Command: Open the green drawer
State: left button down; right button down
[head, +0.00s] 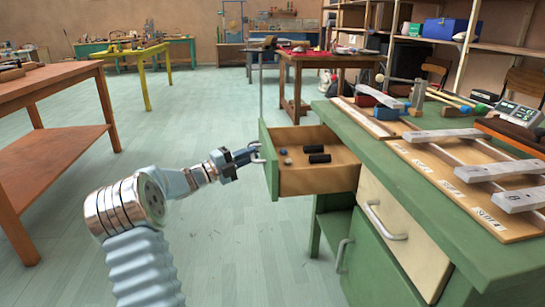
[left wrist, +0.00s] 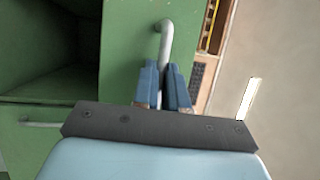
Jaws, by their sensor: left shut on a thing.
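The green drawer (head: 268,157) stands pulled out of the green bench (head: 472,215) in the head view. Its wooden inside shows, with two dark cylinders (head: 319,158) and a few small pieces in it. My left gripper (head: 254,155) is at the drawer's front, shut on its metal handle. In the left wrist view, the handle (left wrist: 166,38) runs down between the blue fingers (left wrist: 164,85), which hide its lower part. My right gripper is in neither view.
A cream drawer (head: 392,240) with a handle sits closed beside the green one. A green door (head: 370,265) and an open compartment are below. The bench top holds metal bars, mallets and a meter. An orange table (head: 50,85) stands at left; floor between is clear.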

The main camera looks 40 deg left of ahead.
pick_arm(q)
jog(key=s+a, duration=0.4)
jog(key=s, duration=0.1)
jog(key=shift+a, duration=0.1)
dwell(0.3)
jog(key=c, duration=1.2)
grip_release()
jog(key=v, duration=1.4)
jog(key=shift+w, duration=0.15)
